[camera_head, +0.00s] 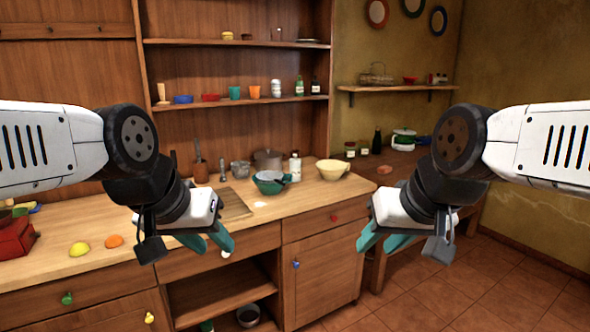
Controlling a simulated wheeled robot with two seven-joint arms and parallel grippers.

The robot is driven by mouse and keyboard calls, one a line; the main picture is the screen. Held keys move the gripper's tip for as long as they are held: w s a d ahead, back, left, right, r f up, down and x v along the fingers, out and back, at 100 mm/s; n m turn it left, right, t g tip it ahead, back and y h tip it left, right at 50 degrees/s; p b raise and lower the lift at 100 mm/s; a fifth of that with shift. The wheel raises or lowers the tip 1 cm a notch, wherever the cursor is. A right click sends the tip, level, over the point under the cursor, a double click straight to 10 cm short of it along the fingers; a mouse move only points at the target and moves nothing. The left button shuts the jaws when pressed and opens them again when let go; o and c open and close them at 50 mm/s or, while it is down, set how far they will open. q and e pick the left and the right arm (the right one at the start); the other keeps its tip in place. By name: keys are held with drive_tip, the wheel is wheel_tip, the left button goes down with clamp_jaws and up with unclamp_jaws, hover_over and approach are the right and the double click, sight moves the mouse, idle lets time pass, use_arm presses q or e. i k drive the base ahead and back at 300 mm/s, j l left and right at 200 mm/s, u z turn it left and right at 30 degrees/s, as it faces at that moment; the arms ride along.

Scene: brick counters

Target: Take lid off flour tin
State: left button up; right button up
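I cannot make out a clearly marked flour tin or its lid in the head view. A dark grey pot (268,160) stands at the back of the wooden counter; I cannot tell whether it has a lid. My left gripper (208,243) hangs in front of the counter's front edge, with its teal fingers apart and nothing seen between them.
The wooden counter (70,215) bears a teal bowl (270,185), a cream bowl (332,170), a white bottle (295,167), a lemon (79,249) and an orange (114,241). A red box (15,237) sits far left. Jars (351,150) stand on the right side counter.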

sight(293, 160)
drive_tip(key=i+z, duration=0.15)
drive_tip(key=i, duration=0.4)
drive_tip(key=i+z, duration=0.15)
drive_tip(key=i, duration=0.45)
drive_tip(key=i+j+z, duration=0.15)
drive_tip(key=i, duration=0.4)
drive_tip(key=i+j+z, duration=0.15)
drive_tip(key=i, duration=0.45)
